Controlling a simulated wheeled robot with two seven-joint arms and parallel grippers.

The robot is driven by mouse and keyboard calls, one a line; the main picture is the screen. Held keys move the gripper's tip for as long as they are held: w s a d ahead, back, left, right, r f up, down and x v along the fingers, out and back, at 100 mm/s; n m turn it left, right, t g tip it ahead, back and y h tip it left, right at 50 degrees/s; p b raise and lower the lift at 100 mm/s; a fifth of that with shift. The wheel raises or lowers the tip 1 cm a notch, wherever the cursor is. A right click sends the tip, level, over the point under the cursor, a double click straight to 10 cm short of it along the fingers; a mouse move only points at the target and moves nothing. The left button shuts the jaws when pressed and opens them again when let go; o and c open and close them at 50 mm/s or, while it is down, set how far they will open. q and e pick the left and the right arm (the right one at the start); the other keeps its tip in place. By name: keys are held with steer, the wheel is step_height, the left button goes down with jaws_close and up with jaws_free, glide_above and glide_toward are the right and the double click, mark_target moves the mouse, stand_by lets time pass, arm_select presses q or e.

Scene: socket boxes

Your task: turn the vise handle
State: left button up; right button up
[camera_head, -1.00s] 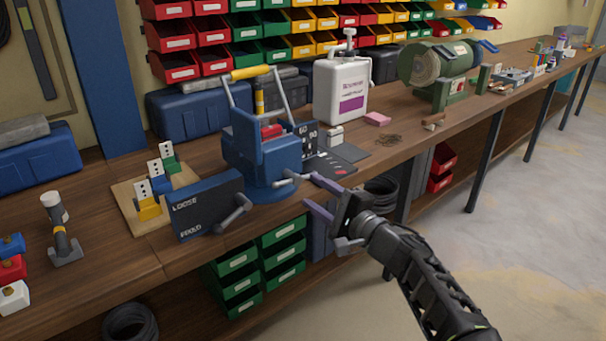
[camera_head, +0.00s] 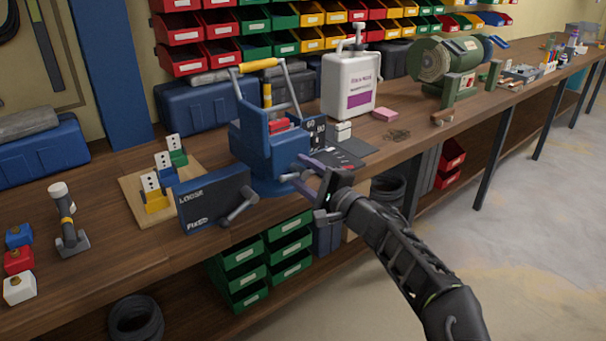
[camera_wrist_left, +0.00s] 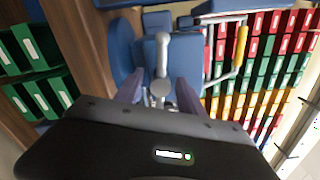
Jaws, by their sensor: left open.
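The blue vise (camera_head: 270,145) stands on the workbench near its front edge. In the left wrist view, a grey lever with a round hub, the vise handle (camera_wrist_left: 162,58), stands upright in front of the blue body. My left gripper (camera_head: 302,168) is at the front of the vise; its purple-grey fingers point at it. In the left wrist view its fingers (camera_wrist_left: 160,92) are apart, one on each side of the handle's hub end. I cannot tell whether they touch it. My right gripper is not in view.
A dark panel (camera_head: 213,202) marked LOOSE and FIXED, with its own grey lever (camera_head: 238,207), stands just left of the vise. A white jug (camera_head: 349,85) and a bench grinder (camera_head: 445,65) stand to the right. Green bins (camera_head: 240,255) sit below the bench.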

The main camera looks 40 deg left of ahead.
arm_select(q)
steer(key=shift+a, duration=0.15)
steer(key=shift+c, duration=0.5)
jaws_close()
